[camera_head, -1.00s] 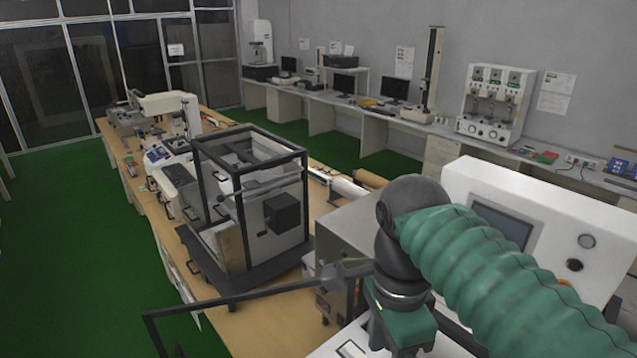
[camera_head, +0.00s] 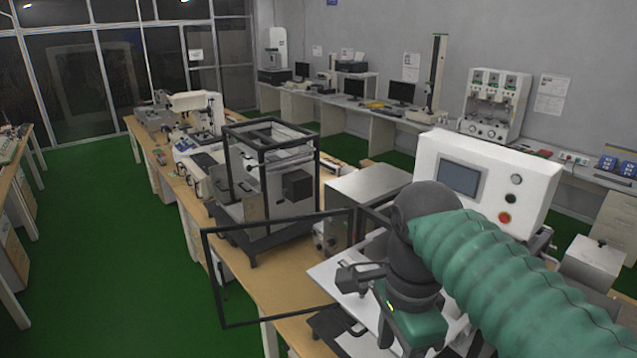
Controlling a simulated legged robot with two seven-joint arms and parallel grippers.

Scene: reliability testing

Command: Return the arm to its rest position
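My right arm (camera_head: 500,270), in a green ribbed sleeve with a dark wrist joint, reaches in from the lower right. Its green and dark wrist end (camera_head: 413,322) points down over a machine with a white top plate (camera_head: 330,273). The fingers of my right gripper cannot be made out, so whether it is open or shut does not show. I see nothing clearly held. My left arm and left gripper are not in view.
A black open frame (camera_head: 213,275) stands beside the wrist, over the wooden bench (camera_head: 272,277). A white control box (camera_head: 530,180) with a screen stands behind the arm. A black-framed test chamber (camera_head: 233,178) is further left. Green floor (camera_head: 90,220) at left is clear.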

